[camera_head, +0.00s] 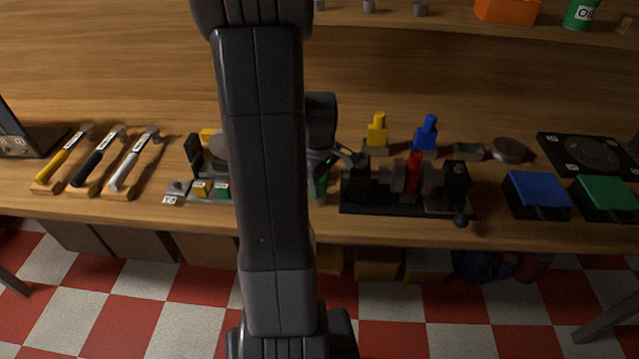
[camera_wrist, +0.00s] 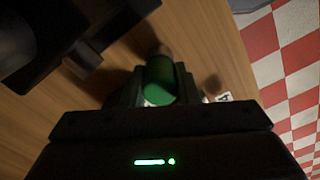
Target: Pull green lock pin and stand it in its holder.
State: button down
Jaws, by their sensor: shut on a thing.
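The green lock pin (camera_wrist: 159,82) sits between the two fingers of my gripper (camera_wrist: 158,88) in the wrist view, and the jaws are shut on it. In the head view, a narrow strip of the green pin (camera_head: 321,187) shows just right of my arm, near the bench's front edge. My gripper (camera_head: 325,165) is mostly hidden there by my own arm. A small greyish-brown part shows at the pin's far end in the wrist view. I cannot tell whether the pin's end touches anything, nor which part is its holder.
A black fixture (camera_head: 380,203) with a red part (camera_head: 413,173) stands close right of my gripper. Behind it are a yellow piece (camera_head: 377,131) and a blue piece (camera_head: 427,133). Hammers (camera_head: 131,163) lie at left; blue (camera_head: 537,192) and green (camera_head: 606,196) boxes stand at right.

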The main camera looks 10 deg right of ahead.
jog(key=c, duration=1)
grip_release()
jog(key=shift+c, duration=0.2)
notch_tip(320, 180, up, 14)
jog(key=shift+p, duration=0.45)
jog(key=shift+f, duration=0.2)
notch_tip(320, 180, down, 13)
jog(key=shift+f, duration=0.2)
jog(key=shift+r, duration=0.25)
jog(key=shift+f+b, duration=0.2)
jog(key=shift+b, duration=0.3)
